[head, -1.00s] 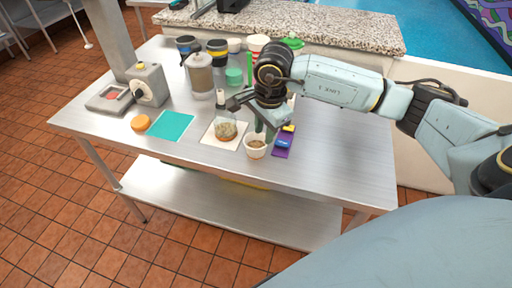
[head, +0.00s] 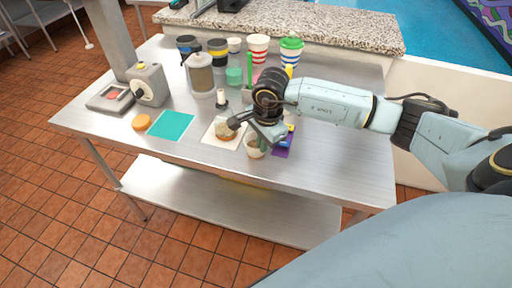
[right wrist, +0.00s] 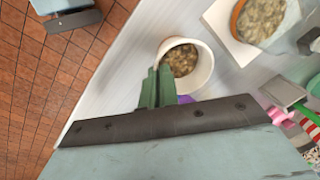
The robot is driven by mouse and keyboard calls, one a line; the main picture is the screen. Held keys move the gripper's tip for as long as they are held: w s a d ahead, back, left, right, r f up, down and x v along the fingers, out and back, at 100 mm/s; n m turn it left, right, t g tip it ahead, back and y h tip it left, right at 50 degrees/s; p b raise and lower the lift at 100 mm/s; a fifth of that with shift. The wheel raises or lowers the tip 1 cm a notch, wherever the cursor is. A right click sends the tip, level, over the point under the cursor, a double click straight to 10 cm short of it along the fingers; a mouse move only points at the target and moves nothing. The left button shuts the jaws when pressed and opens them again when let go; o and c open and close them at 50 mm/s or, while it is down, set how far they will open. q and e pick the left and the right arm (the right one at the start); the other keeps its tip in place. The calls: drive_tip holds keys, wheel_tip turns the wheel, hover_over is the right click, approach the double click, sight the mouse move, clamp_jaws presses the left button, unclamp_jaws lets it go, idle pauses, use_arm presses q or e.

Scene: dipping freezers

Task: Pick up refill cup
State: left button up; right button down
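The refill cup (head: 256,152) is a small white cup with brownish contents, upright near the front edge of the steel table. My right gripper (head: 264,134) is directly over it and hides part of its rim. In the right wrist view the cup (right wrist: 203,70) lies just beyond the green fingers (right wrist: 157,86), whose tips overlap its near left rim. The fingers look close together, with no clear gap between them. I cannot tell whether they touch or grip the cup. My left gripper is out of the head view.
A blue item on a purple mat (head: 281,153) is close on the right. Dispensers (head: 200,73) and striped cups (head: 258,48) stand behind. The table's right end (head: 350,165) is clear.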

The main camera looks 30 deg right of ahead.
idle(0.3)
wheel_tip(320, 180, up, 10)
drive_tip(key=shift+b, duration=0.35)
idle(1.2)
